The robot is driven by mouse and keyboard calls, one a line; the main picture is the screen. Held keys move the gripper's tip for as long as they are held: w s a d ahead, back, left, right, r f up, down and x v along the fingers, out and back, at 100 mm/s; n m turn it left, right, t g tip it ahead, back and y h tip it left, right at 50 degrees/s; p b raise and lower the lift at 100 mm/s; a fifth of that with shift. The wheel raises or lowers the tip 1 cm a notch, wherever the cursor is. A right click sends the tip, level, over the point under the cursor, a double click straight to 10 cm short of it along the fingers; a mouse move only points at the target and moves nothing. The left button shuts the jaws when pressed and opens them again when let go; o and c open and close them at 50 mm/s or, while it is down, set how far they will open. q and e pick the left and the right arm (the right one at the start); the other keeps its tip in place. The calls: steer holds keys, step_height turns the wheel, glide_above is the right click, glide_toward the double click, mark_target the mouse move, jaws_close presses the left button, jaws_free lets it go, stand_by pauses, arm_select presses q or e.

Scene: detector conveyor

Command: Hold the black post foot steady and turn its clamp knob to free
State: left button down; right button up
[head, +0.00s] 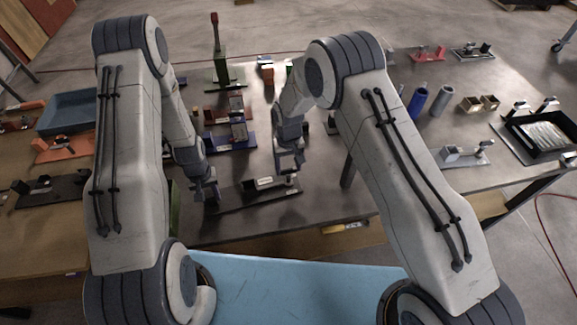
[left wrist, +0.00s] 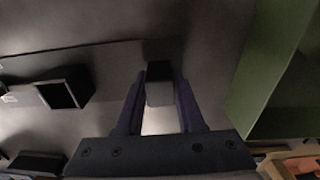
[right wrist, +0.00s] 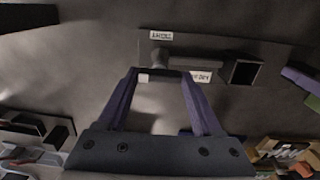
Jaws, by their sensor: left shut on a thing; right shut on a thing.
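The black post foot (head: 262,195) lies on the metal table, a flat dark plate with an open square socket (right wrist: 242,70) standing on it. My left gripper (head: 211,196) is at the plate's left end. In the left wrist view its fingers (left wrist: 159,95) are shut on a small dark block with a paler face, seemingly part of the foot. My right gripper (head: 291,170) is over the plate's right end. In the right wrist view its fingers (right wrist: 160,78) are shut on the dark bar of the clamp knob (right wrist: 160,58), beside small white labels. The knob's exact angle is hard to tell.
A green upright part (left wrist: 275,70) stands close beside my left gripper. Blue and red fixtures (head: 232,136) stand behind the foot. A blue bin (head: 68,112) is at left; blue and grey cylinders (head: 417,104) and a black tray (head: 550,132) are at right.

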mark_target(289, 169)
steer(key=shift+n, duration=0.3)
steer(key=o, duration=1.4)
step_height(289, 169, up, 12)
steer(key=shift+r, duration=0.1)
arm_select(q)
steer(key=shift+c, duration=2.2)
jaws_free()
